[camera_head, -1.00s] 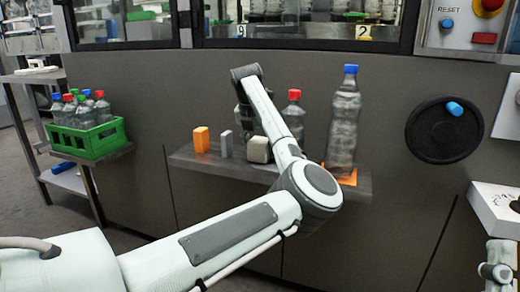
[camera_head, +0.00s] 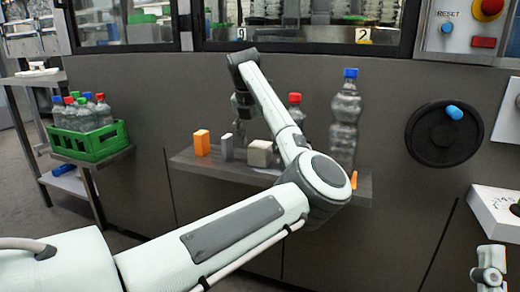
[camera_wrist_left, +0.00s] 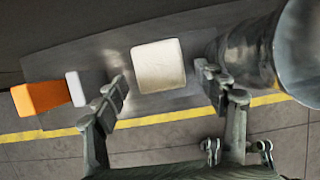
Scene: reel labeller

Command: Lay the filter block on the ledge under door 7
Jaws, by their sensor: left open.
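A pale beige block (camera_head: 260,153), which I take to be the filter block, rests on a grey ledge (camera_head: 196,161) on the machine front. In the left wrist view the beige block (camera_wrist_left: 158,66) appears between the fingertips of my left gripper (camera_wrist_left: 164,86), with gaps on both sides. My left gripper (camera_head: 243,122) is open and empty, just above and behind the block in the head view, partly hidden by my arm. Door 7's label is not in view; the readable plates look like 9 (camera_head: 240,33) and 2 (camera_head: 362,35).
An orange block (camera_head: 202,143) and a slim grey block (camera_head: 227,147) stand left of the beige block. A red-capped bottle (camera_head: 296,110) and a tall blue-capped bottle (camera_head: 346,118) stand to the right. A green bottle crate (camera_head: 95,143) sits far left.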

